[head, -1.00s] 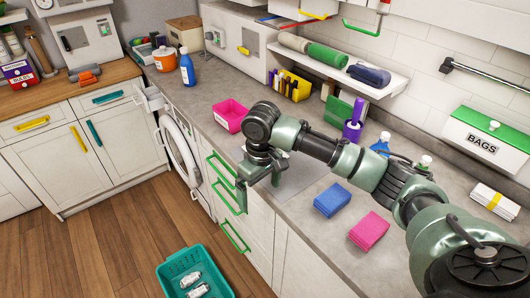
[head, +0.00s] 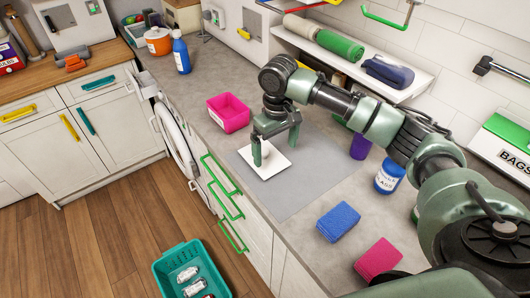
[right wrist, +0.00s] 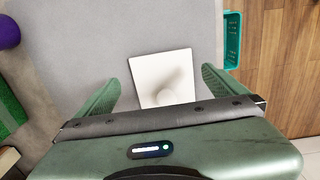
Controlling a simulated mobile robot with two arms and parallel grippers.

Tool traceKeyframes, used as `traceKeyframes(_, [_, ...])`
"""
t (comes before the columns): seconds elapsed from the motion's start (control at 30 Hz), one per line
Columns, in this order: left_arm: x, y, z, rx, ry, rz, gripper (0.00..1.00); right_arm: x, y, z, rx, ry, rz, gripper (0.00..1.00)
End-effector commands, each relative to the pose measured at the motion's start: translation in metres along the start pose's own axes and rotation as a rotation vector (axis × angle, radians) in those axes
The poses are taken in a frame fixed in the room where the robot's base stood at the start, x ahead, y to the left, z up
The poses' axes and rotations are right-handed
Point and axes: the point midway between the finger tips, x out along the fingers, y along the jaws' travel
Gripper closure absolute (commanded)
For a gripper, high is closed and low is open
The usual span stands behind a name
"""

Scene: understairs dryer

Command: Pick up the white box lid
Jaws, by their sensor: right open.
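The white box lid (head: 270,164) is a flat white square lying on the grey mat (head: 305,182) on the counter. My right gripper (head: 277,155) is open, pointing down close over the lid, with its fingers spread apart. In the right wrist view the lid (right wrist: 162,78) shows between the two open fingers (right wrist: 160,88), and its near edge is hidden by the gripper body. I cannot tell whether the fingertips touch the lid. My left gripper is not in view.
A pink open bin (head: 228,112) stands just left of the gripper. Blue (head: 338,221) and pink (head: 378,260) folded cloths lie on the counter at front right. A purple item (head: 360,147) and a blue-labelled jar (head: 389,177) stand behind. A teal basket (head: 168,275) sits on the floor.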

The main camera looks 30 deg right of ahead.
Motion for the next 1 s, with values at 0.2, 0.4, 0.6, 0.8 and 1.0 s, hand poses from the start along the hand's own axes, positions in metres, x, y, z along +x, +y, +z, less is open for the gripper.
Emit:
traceKeyframes(0.2, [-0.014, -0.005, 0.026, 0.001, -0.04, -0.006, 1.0, 0.026, -0.001, 0.005, 0.0, -0.006, 0.002, 0.0])
traceKeyframes(0.4, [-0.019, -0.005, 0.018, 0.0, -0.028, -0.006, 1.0, 0.054, -0.002, 0.006, -0.001, -0.003, 0.001, 0.0])
traceKeyframes(0.6, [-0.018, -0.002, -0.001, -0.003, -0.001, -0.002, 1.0, 0.06, -0.001, 0.005, -0.001, 0.0, 0.001, 0.0])
traceKeyframes(0.8, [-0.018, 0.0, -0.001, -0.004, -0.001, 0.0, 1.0, 0.06, -0.001, 0.005, -0.001, 0.0, 0.001, 0.28])
traceKeyframes(1.0, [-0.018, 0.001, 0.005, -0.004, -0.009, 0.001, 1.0, 0.059, -0.001, 0.005, -0.001, 0.0, 0.001, 0.46])
